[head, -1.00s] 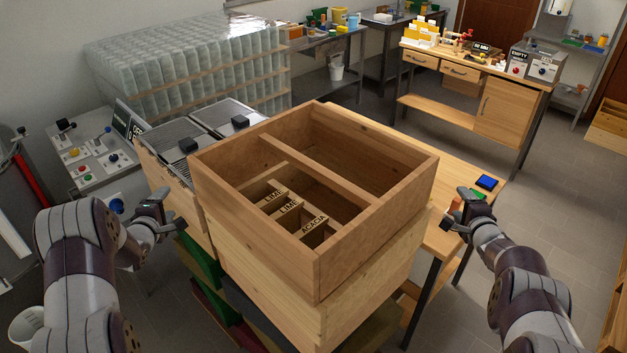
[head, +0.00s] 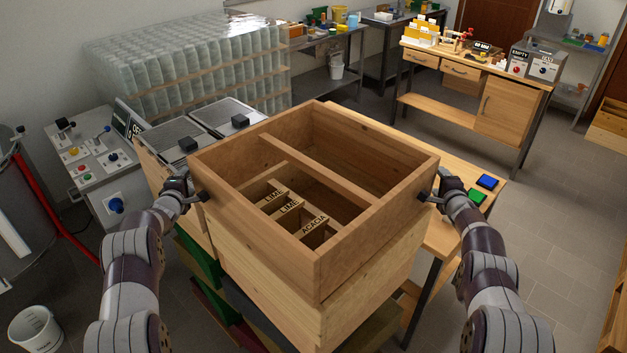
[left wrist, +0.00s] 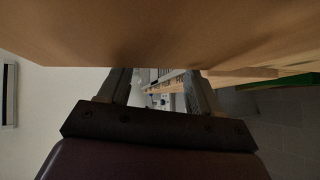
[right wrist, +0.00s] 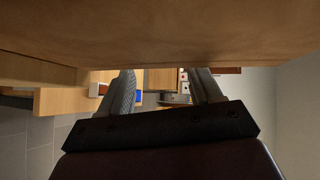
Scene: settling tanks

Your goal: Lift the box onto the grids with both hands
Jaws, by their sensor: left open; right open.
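The box (head: 245,230) is an open wooden box with a dividing bar and label slats reading LIME, LIME and ACACIA. It sits on a paler wooden box (head: 290,305). Two grey grids (head: 172,132) lie to its left, behind my left gripper. My left gripper (head: 195,197) is open at the box's left wall; my right gripper (head: 432,196) is open at its right wall. The box's wall fills the top of the left wrist view (left wrist: 160,35) and the right wrist view (right wrist: 160,35). I cannot tell whether the fingers touch it.
Black blocks (head: 240,121) stand on the grids. A wooden table (head: 455,200) with blue and green pads is behind the box at right. A control panel (head: 95,155) stands at left, and a white bucket (head: 35,328) is on the floor. Wrapped jars (head: 190,65) stand behind the grids.

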